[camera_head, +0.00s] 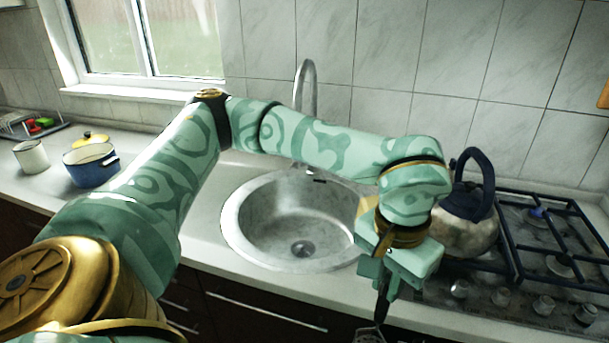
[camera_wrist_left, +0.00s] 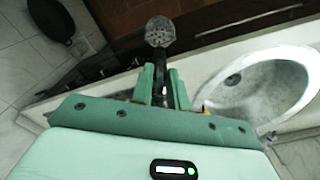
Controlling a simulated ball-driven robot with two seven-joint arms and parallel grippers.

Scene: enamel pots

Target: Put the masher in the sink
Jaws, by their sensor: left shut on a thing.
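My left gripper (camera_head: 387,285) is shut on the black handle of the masher (camera_head: 381,309), which hangs down in front of the counter edge, right of the sink. In the left wrist view the masher (camera_wrist_left: 160,33) points away from the fingers (camera_wrist_left: 161,88), its pale, patterned head clear of the sink. The round grey sink (camera_head: 335,220) is set in the counter, with a drain at its bottom. It also shows at the right of the left wrist view (camera_wrist_left: 265,88). The masher's head is partly cut off in the head view. My right gripper is not in view.
A kettle (camera_head: 470,225) with a dark handle stands on the gas hob (camera_head: 560,245), close right of my left wrist. A tap (camera_head: 305,90) rises behind the sink. A blue pot (camera_head: 92,168) and a white mug (camera_head: 31,157) stand at the left. The sink bowl looks empty.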

